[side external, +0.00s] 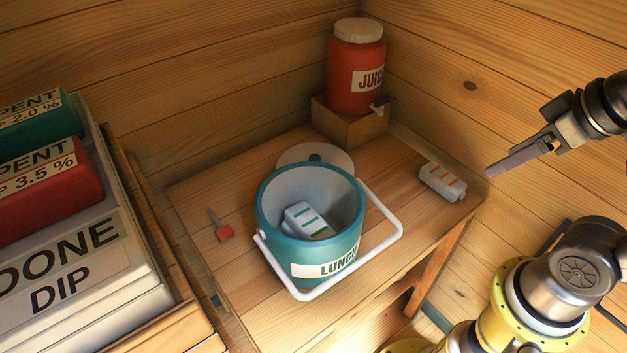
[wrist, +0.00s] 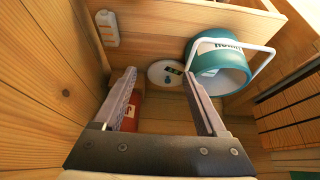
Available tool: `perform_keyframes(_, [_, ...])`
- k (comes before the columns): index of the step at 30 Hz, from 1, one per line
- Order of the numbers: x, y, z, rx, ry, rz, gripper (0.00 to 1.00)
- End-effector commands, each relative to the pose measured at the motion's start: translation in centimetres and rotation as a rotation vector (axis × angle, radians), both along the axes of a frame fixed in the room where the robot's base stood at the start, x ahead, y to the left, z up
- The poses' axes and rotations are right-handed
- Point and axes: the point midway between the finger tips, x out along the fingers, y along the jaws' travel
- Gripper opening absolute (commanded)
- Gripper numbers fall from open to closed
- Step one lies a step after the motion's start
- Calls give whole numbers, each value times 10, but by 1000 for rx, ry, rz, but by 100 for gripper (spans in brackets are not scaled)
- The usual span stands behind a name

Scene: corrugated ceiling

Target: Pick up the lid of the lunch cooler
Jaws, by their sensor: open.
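The lunch cooler (side external: 268,215) is a teal bucket with a white handle, standing open on the wooden table. Its lid (side external: 327,156) is a pale round disc with a dark knob, lying on the table behind the cooler and partly hidden by it. In the wrist view the lid (wrist: 160,73) lies beside the cooler (wrist: 222,82), beyond my fingertips and between them. My gripper (side external: 490,170) is open and empty, in the air to the right of the table; its two fingers (wrist: 160,80) show apart in the wrist view.
A white block with green marks (side external: 305,220) sits inside the cooler. A similar block with orange marks (side external: 442,182) lies at the table's right. A red juice jug (side external: 355,75) stands on a wooden block (side external: 350,125) behind. A small red-ended item (side external: 223,233) lies left. A DONE DIP bin (side external: 75,265) is far left.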

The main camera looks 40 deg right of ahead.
Motion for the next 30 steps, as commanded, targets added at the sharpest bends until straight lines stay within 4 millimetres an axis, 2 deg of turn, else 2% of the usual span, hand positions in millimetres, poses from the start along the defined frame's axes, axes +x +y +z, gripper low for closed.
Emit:
perform_keyframes(5, [-2,0,-1,-44,12,83,74])
perform_keyframes(7, [-2,0,5,-80,10,152,74])
perform_keyframes(11, [13,0,36,-170,-25,309,74])
perform_keyframes(14, [33,1,62,-238,-26,435,74])
perform_keyframes(20, [88,3,103,-356,1,680,74])
perform_keyframes(24, [139,7,121,-425,34,855,74])
perform_keyframes(30, [216,15,123,-492,88,1083,74])
